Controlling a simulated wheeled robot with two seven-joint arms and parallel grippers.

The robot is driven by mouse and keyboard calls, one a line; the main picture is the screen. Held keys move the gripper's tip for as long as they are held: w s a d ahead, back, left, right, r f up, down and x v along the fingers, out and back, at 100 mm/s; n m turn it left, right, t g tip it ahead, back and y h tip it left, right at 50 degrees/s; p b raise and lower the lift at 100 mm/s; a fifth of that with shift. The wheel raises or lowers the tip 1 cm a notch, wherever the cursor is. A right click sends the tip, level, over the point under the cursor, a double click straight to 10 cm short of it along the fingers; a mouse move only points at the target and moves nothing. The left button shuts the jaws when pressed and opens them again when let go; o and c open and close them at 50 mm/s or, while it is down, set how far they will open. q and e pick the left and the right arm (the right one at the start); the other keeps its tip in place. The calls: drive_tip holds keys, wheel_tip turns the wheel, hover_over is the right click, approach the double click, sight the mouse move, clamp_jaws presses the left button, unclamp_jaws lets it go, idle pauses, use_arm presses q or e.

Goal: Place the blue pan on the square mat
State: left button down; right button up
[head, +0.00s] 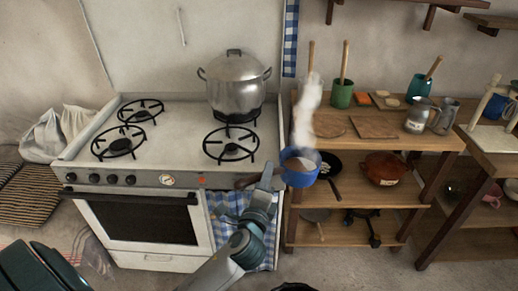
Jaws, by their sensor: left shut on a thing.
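The blue pan (299,178) is held in the air in front of the wooden shelf unit, right of the stove. White steam rises from it. My left gripper (262,182) is shut on its brown handle, at the pan's left. The square mat (375,127) is a flat brown square on the shelf unit's top, behind and to the right of the pan, with nothing on it. A round mat (328,125) lies to its left, partly behind the steam. My right gripper is not in view.
The white stove (180,130) carries a large steel pot (235,85) at the back right. A green cup (342,94) stands behind the mats, and a grey mug (418,119) stands right of the square mat. Lower shelves hold a brown pot (385,168) and pans.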

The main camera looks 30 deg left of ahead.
use_arm(q)
drive_tip(key=s+d+r+m+h, duration=0.1)
drive_tip(key=s+d+h, duration=0.1)
drive_tip(key=s+d, duration=0.3)
drive_tip(key=s+d+m+h, duration=0.2)
drive_tip(key=s+d+h, duration=0.1)
drive_tip(key=s, duration=0.6)
drive_tip(key=shift+d+r+m+t+h, duration=0.3)
drive_tip(key=shift+d+r+t, duration=0.1)
drive_tip(key=shift+d, duration=0.5)
drive_tip(key=shift+s+f, duration=0.1)
